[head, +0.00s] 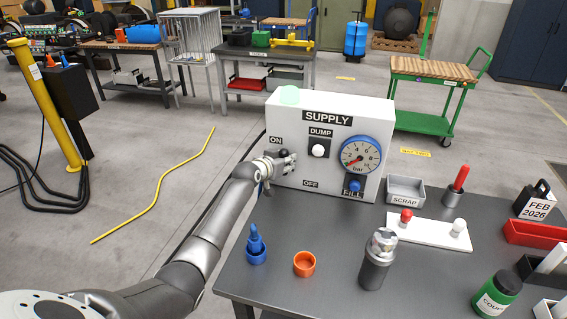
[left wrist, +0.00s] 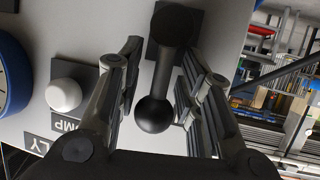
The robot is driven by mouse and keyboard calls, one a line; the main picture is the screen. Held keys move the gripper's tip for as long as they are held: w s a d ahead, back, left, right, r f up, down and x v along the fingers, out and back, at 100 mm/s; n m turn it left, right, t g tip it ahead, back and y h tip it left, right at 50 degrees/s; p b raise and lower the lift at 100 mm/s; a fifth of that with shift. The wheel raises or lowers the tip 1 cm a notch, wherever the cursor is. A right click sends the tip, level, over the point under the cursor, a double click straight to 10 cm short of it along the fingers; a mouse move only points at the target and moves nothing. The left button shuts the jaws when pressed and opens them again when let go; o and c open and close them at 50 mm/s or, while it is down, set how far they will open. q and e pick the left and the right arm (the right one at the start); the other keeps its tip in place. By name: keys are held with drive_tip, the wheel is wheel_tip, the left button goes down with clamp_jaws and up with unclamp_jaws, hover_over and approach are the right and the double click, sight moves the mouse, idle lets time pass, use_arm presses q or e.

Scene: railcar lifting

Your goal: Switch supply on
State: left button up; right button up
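The white supply box (head: 345,108) stands at the back of the dark table, with ON and OFF labels at the left of its front. My left gripper (head: 283,163) is at the box's left front, just below ON, and partly hides the lever there. In the left wrist view, the black lever (left wrist: 173,68) with a ball knob runs between the fingers of the left gripper (left wrist: 158,95). The fingers are open, with visible gaps on both sides of the lever. My right gripper is not in view.
The box also carries a white DUMP button (head: 318,151), a pressure gauge (head: 361,154) and a blue FILL knob (head: 354,185). A blue part (head: 256,244), an orange ring (head: 304,263) and a metal cylinder (head: 377,260) stand on the front table. A grey SCRAP bin (head: 405,190) is right of the box.

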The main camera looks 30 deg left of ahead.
use_arm(q)
drive_tip(key=shift+s+f, duration=0.1)
drive_tip(key=v, duration=1.2)
drive_tip(key=shift+r, duration=0.2)
